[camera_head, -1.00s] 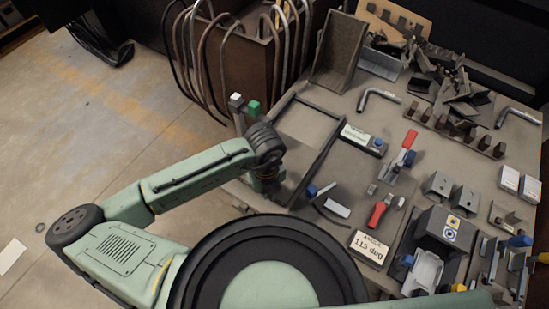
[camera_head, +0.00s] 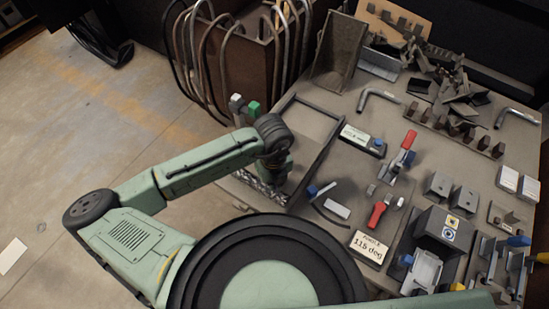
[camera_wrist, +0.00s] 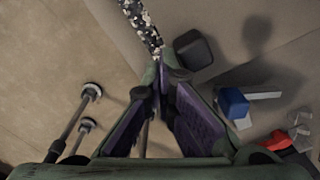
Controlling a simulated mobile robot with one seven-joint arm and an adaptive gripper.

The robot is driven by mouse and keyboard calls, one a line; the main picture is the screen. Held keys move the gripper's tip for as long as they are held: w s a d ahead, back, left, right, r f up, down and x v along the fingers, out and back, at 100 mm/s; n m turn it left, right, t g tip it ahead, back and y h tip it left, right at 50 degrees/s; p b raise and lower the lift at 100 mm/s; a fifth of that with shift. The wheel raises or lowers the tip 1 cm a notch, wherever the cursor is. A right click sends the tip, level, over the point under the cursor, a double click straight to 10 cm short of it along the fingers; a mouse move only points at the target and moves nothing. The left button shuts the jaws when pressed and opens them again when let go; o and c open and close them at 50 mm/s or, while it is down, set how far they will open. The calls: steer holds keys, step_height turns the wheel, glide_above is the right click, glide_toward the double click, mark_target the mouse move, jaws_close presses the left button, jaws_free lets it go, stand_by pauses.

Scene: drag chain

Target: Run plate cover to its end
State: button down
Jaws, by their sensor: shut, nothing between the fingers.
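The plate cover appears to be the flat grey-brown panel (camera_head: 306,128) inside the dark rectangular frame (camera_head: 331,152) on the table. In the wrist view its surface (camera_wrist: 222,18) borders a speckled strip (camera_wrist: 142,24) of loose bits. A dark block (camera_wrist: 195,50), perhaps its handle, stands on it just right of my fingertips. My gripper (camera_wrist: 161,68) is shut and empty, pointing at the corner beside this block. I cannot tell whether it touches the block. In the head view my wrist hides the fingers. The speckled strip shows there too (camera_head: 262,189), along the frame's near end.
White and green push buttons (camera_head: 254,107) stand left of the frame. Hoses (camera_head: 205,60) hang behind. Open floor lies left.

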steer(key=shift+w+d, duration=1.8)
steer(key=shift+w, duration=0.7)
steer(key=shift+w+d, duration=1.75)
steer(key=shift+w, duration=0.7)
steer(key=shift+w+d, duration=1.8)
steer(key=shift+w, duration=0.7)
steer(key=shift+s+a+p, duration=0.1)
steer(key=shift+p, duration=0.25)
steer(key=shift+s+a, duration=0.3)
steer(key=shift+s, duration=0.15)
step_height(320, 180, up, 8)
steer(key=p, duration=0.6)
steer(key=shift+p, duration=0.3)
